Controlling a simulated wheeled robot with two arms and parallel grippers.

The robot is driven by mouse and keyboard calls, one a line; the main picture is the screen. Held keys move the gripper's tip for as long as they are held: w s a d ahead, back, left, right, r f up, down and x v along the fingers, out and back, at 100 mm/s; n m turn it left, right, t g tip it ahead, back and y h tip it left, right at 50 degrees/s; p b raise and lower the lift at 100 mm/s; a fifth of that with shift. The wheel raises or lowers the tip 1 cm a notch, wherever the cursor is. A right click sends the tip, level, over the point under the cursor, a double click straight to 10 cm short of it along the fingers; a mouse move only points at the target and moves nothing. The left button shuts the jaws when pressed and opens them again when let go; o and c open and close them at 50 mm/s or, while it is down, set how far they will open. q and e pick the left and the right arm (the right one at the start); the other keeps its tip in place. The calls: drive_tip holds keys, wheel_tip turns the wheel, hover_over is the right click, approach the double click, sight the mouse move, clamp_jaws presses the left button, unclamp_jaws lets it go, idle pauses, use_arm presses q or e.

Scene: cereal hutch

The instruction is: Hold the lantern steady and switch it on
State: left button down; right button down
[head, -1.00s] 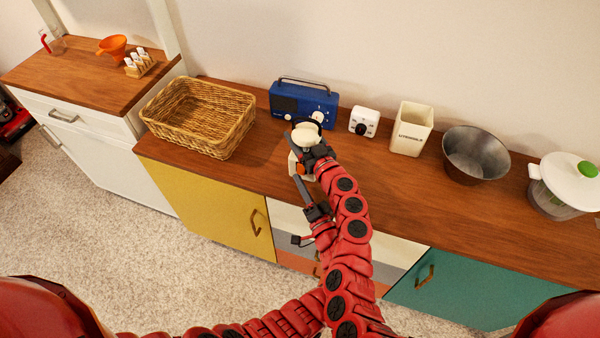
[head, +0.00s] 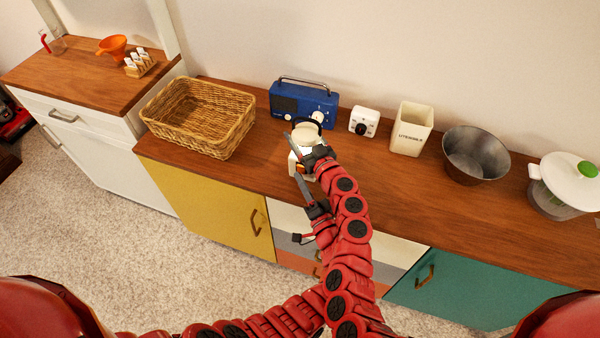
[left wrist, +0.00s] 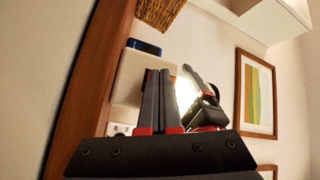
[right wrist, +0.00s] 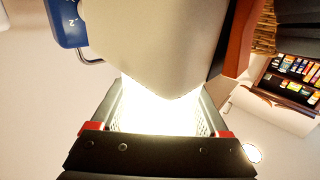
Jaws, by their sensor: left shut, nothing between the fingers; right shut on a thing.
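The cream lantern (head: 306,134) stands on the wooden counter in front of the blue radio, partly hidden by my arms. My right gripper (head: 301,148) is shut on the lantern. In the right wrist view its fingers (right wrist: 158,112) are either side of a brightly glowing part, with the lantern's pale body (right wrist: 155,45) above. My left gripper (head: 305,190) is shut and empty at the front side of the lantern. In the left wrist view its fingers (left wrist: 161,100) are together, with bright light beside them. Whether they touch the lantern, I cannot tell. The switch is not clearly visible.
The blue radio (head: 303,102) is close behind the lantern. A wicker basket (head: 199,115) stands to the left. A white timer (head: 364,121), a utensil holder (head: 411,128), a metal bowl (head: 475,155) and a lidded container (head: 565,185) stand to the right. The counter's front right is clear.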

use_arm(q)
drive_tip(key=shift+s, duration=0.1)
drive_tip(key=shift+s+a+r, duration=0.15)
drive_tip(key=shift+s+a, duration=0.05)
drive_tip(key=shift+s, duration=0.45)
drive_tip(key=shift+s+a+r, duration=0.1)
drive_tip(key=shift+s+a, duration=0.1)
drive_tip(key=shift+s, duration=0.6)
drive_tip(key=shift+s+a+r, duration=0.1)
drive_tip(key=shift+s+a, duration=0.15)
drive_tip(key=shift+s, duration=0.5)
drive_tip(key=shift+s+a+r, duration=0.1)
drive_tip(key=shift+s+a, duration=0.1)
drive_tip(key=shift+s, duration=0.6)
use_arm(e)
unclamp_jaws()
hover_over(301, 169)
drive_tip(key=d, duration=0.4)
drive_tip(key=shift+w+a, duration=0.15)
drive_tip(key=shift+w, duration=0.25)
